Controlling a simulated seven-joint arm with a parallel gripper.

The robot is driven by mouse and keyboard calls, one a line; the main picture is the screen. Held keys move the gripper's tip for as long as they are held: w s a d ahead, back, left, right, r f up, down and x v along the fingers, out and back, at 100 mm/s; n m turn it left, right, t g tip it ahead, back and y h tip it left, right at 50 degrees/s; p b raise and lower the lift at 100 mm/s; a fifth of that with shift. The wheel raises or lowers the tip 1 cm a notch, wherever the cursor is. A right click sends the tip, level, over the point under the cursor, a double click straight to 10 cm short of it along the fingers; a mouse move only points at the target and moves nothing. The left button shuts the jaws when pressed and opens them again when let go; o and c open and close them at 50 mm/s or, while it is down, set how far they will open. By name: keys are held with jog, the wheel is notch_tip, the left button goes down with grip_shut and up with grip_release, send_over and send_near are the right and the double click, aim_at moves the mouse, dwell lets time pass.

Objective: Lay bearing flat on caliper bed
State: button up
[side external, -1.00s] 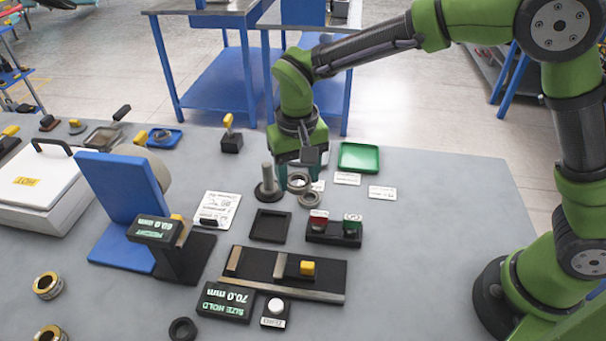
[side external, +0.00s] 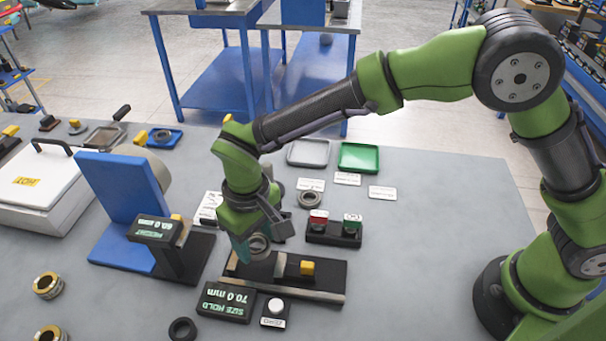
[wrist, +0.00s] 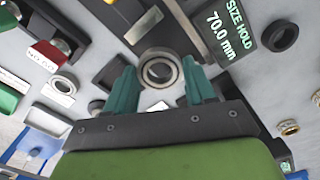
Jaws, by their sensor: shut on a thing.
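The bearing (side external: 258,245) is a grey steel ring. My gripper (side external: 250,250) is shut on it and holds it at the left part of the caliper bed (side external: 322,294). In the wrist view the bearing (wrist: 159,70) sits between the two teal fingers of my gripper (wrist: 160,88), its ring face towards the camera. The caliper is a dark block with a metal front strip, an upright jaw and a yellow slider knob (side external: 307,268). The bearing appears tilted in the side view. I cannot tell whether it touches the bed.
The size display (side external: 226,302) reads 70.0 mm, with a white button box (side external: 275,310) beside it. A black ring (side external: 183,330) lies in front.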

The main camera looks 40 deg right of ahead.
aim_at(259, 264)
jog(key=shift+f, duration=2.15)
jog(key=shift+f, duration=0.3)
jog(key=o, duration=1.1)
jog(key=shift+a, duration=0.1)
